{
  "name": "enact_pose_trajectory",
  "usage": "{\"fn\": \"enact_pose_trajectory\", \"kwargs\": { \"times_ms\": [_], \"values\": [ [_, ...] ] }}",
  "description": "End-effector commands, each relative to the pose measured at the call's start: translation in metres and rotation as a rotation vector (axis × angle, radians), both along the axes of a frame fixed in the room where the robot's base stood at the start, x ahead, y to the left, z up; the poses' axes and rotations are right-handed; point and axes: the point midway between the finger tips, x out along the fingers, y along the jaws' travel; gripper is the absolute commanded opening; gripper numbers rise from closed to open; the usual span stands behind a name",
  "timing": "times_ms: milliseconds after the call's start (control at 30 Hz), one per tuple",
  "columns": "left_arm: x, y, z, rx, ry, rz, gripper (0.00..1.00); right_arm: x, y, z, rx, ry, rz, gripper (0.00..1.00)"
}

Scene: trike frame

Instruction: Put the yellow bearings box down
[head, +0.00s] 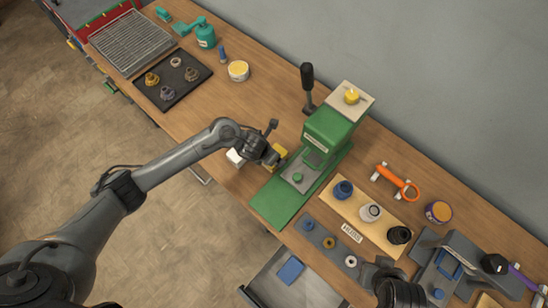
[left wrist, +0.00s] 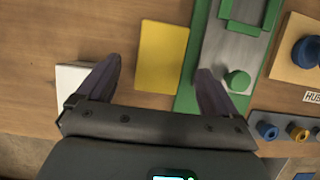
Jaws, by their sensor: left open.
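The yellow bearings box (head: 279,151) is beside the left edge of the green press, partly hidden behind my left gripper (head: 267,156) in the head view. In the left wrist view the yellow box (left wrist: 162,58) shows as a plain yellow rectangle over the wooden bench, close against the green press base. My left gripper (left wrist: 158,75) is open, with one finger on each side of the box's outline and a visible gap to the box on both sides. My right gripper (head: 383,270) is at the lower right; its fingers are too unclear to read.
The green press (head: 326,135) stands immediately right of the box. A white box (head: 235,158) lies left of it, near the bench's front edge. A wooden block with bushings (head: 350,205) and a grey strip (head: 325,238) lie to the right. Bench space toward the black tray (head: 184,99) is clear.

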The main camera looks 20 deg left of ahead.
Motion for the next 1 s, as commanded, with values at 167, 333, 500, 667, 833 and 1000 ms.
{"fn": "enact_pose_trajectory", "kwargs": {
  "times_ms": [167,333,500,667,833,1000],
  "values": [
    [0.002,-0.002,-0.009,-0.001,0.002,0.001,0.94,0.000,0.001,-0.001,0.004,0.001,-0.003,0.43],
    [0.009,-0.005,-0.030,-0.002,0.003,0.004,0.94,0.000,0.002,-0.001,0.007,0.001,-0.004,0.43],
    [0.016,-0.007,-0.047,-0.002,0.001,0.002,0.94,0.000,0.002,-0.004,0.007,0.001,-0.004,0.43],
    [0.018,-0.008,-0.051,-0.001,-0.001,0.002,0.94,0.000,0.001,-0.004,0.005,0.002,-0.004,0.43],
    [0.018,-0.008,-0.051,-0.001,-0.001,0.002,0.94,0.000,0.000,-0.004,0.000,0.001,0.000,0.43],
    [0.018,-0.007,-0.050,0.000,-0.001,0.002,0.68,0.000,-0.001,-0.005,-0.004,0.001,0.003,0.43]
  ]
}}
